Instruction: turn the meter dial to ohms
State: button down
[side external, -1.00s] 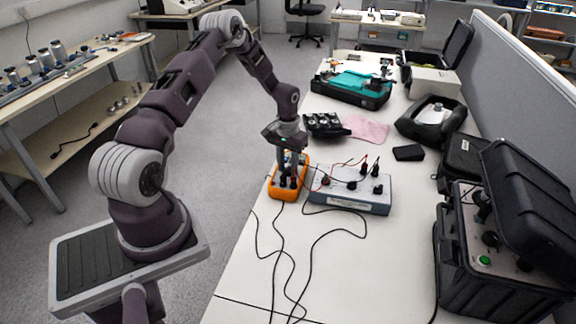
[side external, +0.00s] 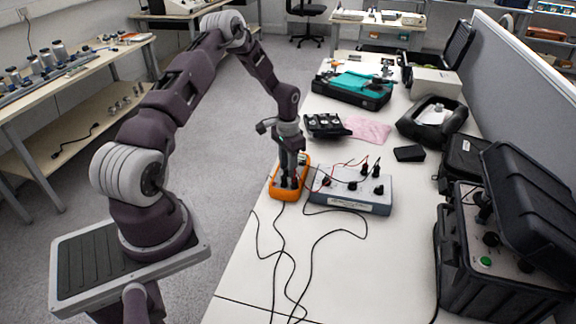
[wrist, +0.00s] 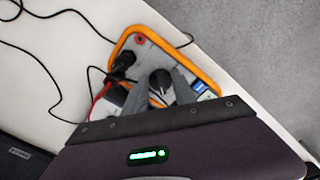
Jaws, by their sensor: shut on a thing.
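The orange-rimmed meter (side external: 277,193) lies on the white bench at its left edge, below my gripper. In the wrist view the meter (wrist: 196,66) shows its grey face, with a black plug (wrist: 122,62) and a red jack at its far end. The black dial (wrist: 160,80) is between my two fingers. My gripper (side external: 289,181) points down at the meter face and is shut on the dial; it also shows in the wrist view (wrist: 160,84). The dial markings are too small to read, and part of the meter face is hidden by my gripper.
A grey box with knobs and red and black leads (side external: 350,190) stands just right of the meter. Black cables (side external: 283,245) trail over the bench front. A large open black case (side external: 500,240) stands at the right. The front middle of the bench is mostly clear.

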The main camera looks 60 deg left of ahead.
jog(key=c, duration=1.1)
grip_release()
jog(key=shift+o, duration=0.2)
jog(key=shift+r, duration=0.1)
notch_tip(320, 180, up, 7)
jog(key=shift+f, duration=0.1)
